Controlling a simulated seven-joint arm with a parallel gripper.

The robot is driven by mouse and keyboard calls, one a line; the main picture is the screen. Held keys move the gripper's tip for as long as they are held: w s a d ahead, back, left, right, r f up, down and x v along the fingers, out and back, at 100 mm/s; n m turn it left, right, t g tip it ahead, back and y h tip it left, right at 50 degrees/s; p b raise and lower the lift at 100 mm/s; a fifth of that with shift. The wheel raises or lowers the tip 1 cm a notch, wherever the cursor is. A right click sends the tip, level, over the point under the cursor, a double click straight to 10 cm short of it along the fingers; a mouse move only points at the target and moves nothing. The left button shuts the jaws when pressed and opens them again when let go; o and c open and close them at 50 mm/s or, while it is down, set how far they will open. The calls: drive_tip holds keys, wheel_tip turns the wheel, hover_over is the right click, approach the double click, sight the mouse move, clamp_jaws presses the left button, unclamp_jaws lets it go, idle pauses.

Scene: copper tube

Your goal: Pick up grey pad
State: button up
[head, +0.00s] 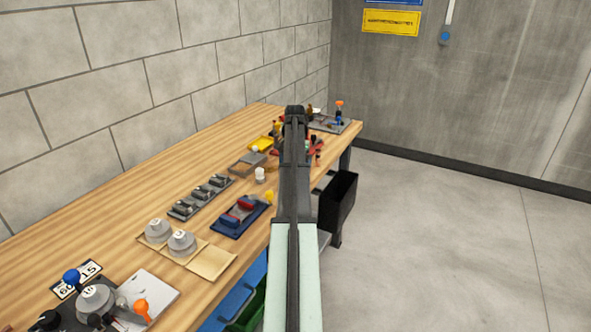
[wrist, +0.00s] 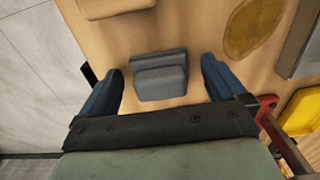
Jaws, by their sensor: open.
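The grey pad (wrist: 160,82) lies on the wooden bench in the wrist view, a small dark grey block with a stepped front. My gripper (wrist: 160,85) is open, with one blue-grey finger on each side of the pad. There are gaps on both sides and the fingers do not appear to touch it. How high the fingertips are above the bench I cannot tell. In the head view my gripper (head: 294,112) is over the far end of the bench, and my arm hides the pad there.
A yellow tray (wrist: 303,118) and a red part (wrist: 266,106) are right of my gripper in the wrist view. A flat tan patch (wrist: 254,28) lies upper right. The bench (head: 150,205) holds a blue tray (head: 240,217) and several fixtures. A black bin (head: 338,200) hangs at its edge.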

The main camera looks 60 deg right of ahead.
drive_tip(key=c, duration=1.2)
drive_tip(key=shift+r, duration=5.05)
drive_tip(key=shift+c, duration=0.2)
drive_tip(key=s+a+f+n, duration=0.1)
drive_tip(key=s+a+n, duration=0.15)
drive_tip(key=a, duration=0.35)
drive_tip(key=w+a+n, duration=0.2)
drive_tip(key=w+a, duration=0.4)
drive_tip(key=a, duration=0.5)
drive_tip(key=w+a+n, duration=0.2)
drive_tip(key=w+a, duration=0.5)
drive_tip(key=a, duration=0.5)
drive_tip(key=w+a+n, duration=0.2)
drive_tip(key=w+a, duration=0.4)
drive_tip(key=a, duration=0.5)
drive_tip(key=w+a+n, duration=0.3)
drive_tip(key=w+a, duration=0.1)
drive_tip(key=a, duration=1.3)
drive_tip(key=w+a+r+n, duration=0.1)
drive_tip(key=w+a+n, duration=0.2)
drive_tip(key=a, duration=1.3)
drive_tip(key=shift+w+a+r, duration=0.15)
drive_tip(key=shift+w+a, duration=0.2)
drive_tip(key=shift+w, duration=0.05)
